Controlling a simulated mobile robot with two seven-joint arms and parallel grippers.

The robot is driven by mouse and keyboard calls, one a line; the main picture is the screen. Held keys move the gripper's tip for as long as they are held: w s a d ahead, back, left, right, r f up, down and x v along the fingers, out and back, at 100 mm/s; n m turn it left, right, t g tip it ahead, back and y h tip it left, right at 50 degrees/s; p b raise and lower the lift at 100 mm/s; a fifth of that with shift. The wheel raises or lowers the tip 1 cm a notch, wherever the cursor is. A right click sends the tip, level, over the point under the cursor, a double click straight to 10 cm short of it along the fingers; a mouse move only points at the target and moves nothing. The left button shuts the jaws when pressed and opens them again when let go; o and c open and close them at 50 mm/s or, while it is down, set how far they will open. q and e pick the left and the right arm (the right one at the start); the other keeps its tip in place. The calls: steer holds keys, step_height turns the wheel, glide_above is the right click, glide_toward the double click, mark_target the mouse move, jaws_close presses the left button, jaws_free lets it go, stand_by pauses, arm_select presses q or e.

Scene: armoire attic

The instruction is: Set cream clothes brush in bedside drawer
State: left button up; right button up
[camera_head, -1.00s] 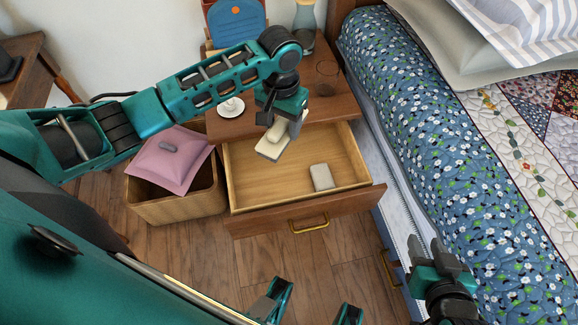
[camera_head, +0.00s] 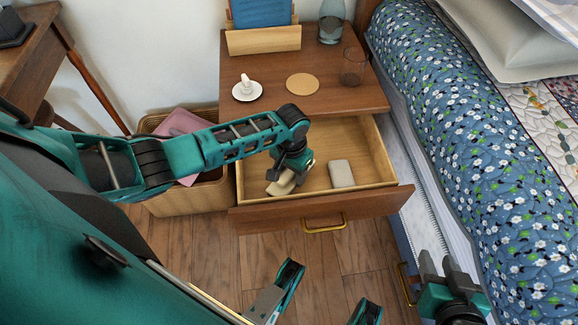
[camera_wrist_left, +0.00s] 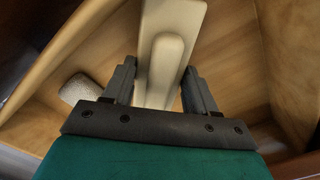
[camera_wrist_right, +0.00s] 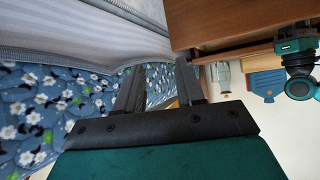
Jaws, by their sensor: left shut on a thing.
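The cream clothes brush (camera_head: 274,188) is in my left gripper (camera_head: 285,178), which is shut on its raised handle. In the left wrist view the brush (camera_wrist_left: 185,25) lies lengthwise between the two fingers (camera_wrist_left: 160,85). It is low inside the open bedside drawer (camera_head: 330,209), at the left front part. I cannot tell whether it touches the drawer floor. My right gripper (camera_head: 445,270) is open and empty beside the bed; its fingers (camera_wrist_right: 160,88) stand apart in the right wrist view.
A pale rounded block (camera_head: 342,173) lies in the drawer, right of the brush. A wicker basket (camera_head: 180,202) stands left, the bed (camera_head: 470,130) right.

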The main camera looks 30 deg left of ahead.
arm_select(q)
steer(key=shift+w+a+f, duration=0.1)
steer(key=shift+w+f, duration=0.05)
steer(key=shift+f, duration=0.3)
steer(key=w+a+b, duration=0.2)
steer(key=w, duration=0.1)
steer(key=shift+a+f, duration=0.1)
steer(key=shift+a, duration=0.05)
steer(key=shift+f+b, duration=0.5)
steer(key=shift+b, duration=0.05)
steer(key=shift+r, duration=0.15)
steer(key=shift+f, duration=0.25)
steer(key=o, duration=1)
arm_select(e)
steer(key=shift+w+a+f, duration=0.25)
steer(key=shift+a+f, duration=0.3)
steer(key=shift+f, duration=0.05)
